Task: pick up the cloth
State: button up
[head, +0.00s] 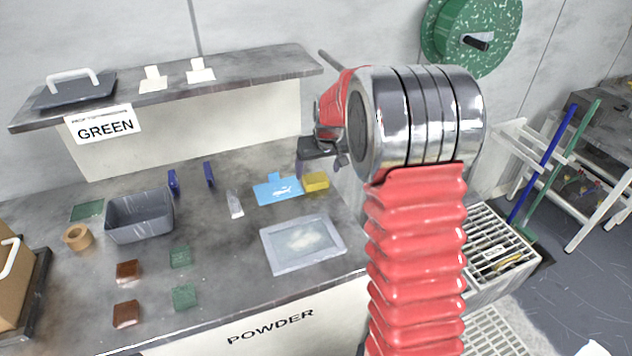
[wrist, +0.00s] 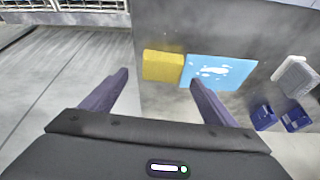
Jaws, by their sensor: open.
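A small folded yellow piece, which looks like the cloth (head: 316,182), lies on the grey bench near its right edge. It also shows in the wrist view (wrist: 163,65), close to the bench edge, ahead of and between my fingers. A flat light-blue piece with white marks (head: 277,189) lies against its left side; in the wrist view the blue piece (wrist: 222,72) is partly behind my right finger. My gripper (head: 320,169) is open and empty, above and just behind the yellow piece in the head view. The wrist view shows both fingers (wrist: 158,78) spread apart, touching nothing.
A raised shelf (head: 225,78) runs along the back of the bench. A pale framed tray (head: 268,254) lies in front of the cloth. A grey bin (head: 140,217), blue clips and small blocks stand further left. The floor drops away right of the bench.

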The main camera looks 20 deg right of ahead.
aim_at(315, 177)
jog(key=shift+x, duration=2.15)
jog(key=shift+a, duration=0.15)
jog(key=shift+c, duration=0.5)
jog(key=c, duration=1)
notch_tip(315, 177, up, 10)
